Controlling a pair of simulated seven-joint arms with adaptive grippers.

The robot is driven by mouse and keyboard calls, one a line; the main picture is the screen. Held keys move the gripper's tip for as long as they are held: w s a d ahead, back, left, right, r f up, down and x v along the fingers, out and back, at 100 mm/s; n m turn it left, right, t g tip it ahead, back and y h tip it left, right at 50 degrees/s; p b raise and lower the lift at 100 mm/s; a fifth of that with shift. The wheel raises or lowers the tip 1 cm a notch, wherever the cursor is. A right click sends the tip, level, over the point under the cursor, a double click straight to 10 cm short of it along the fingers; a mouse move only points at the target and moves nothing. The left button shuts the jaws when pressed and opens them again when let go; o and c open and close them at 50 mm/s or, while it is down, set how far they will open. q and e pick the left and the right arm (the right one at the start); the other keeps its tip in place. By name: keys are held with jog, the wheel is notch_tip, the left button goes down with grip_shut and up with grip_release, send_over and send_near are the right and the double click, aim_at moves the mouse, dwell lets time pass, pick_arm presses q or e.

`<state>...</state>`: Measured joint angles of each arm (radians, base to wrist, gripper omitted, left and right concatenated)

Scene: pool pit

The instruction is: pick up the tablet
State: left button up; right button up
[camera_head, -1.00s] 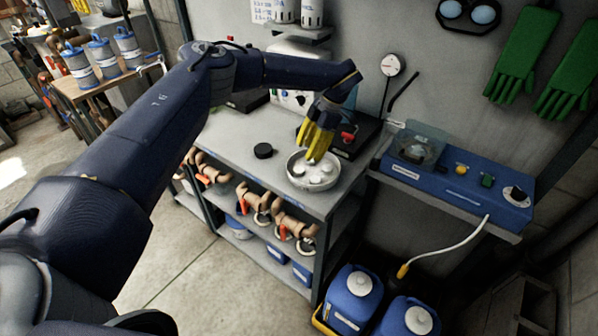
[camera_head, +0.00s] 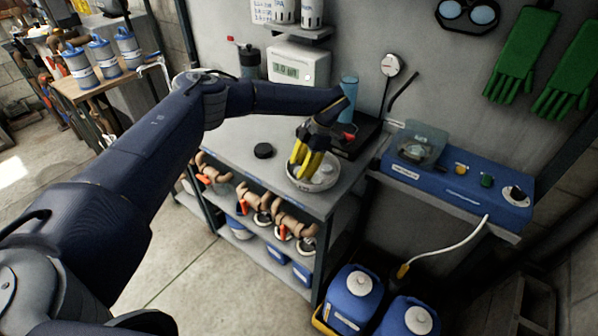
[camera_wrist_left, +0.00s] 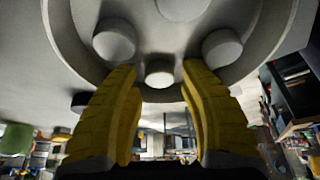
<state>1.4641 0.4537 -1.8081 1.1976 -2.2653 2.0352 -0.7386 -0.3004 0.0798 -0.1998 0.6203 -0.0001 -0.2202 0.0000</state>
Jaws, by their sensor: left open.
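A round pale dish (camera_head: 313,189) sits on the grey bench and holds several white tablets. In the head view a tablet (camera_head: 326,170) shows to the right of my fingers. My left gripper (camera_head: 303,174), with yellow fingers, points down into the dish and hides part of it. In the left wrist view the open fingers (camera_wrist_left: 159,76) stand on either side of a small round tablet (camera_wrist_left: 159,71). Gaps show between it and the fingers. Other tablets lie beyond the left fingertip (camera_wrist_left: 114,41) and right fingertip (camera_wrist_left: 222,46). My right gripper is not in view.
A black round lid or puck (camera_head: 263,150) lies left of the dish. A black device (camera_head: 355,137) and a blue bottle (camera_head: 349,92) stand behind. A blue control box (camera_head: 455,180) is at the right.

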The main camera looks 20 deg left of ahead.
pick_arm(q)
jog(key=shift+s+a+f, duration=0.2)
jog(key=shift+f, duration=0.25)
jog(key=c, duration=0.8)
jog(key=shift+r, duration=0.15)
jog(key=shift+c, duration=0.3)
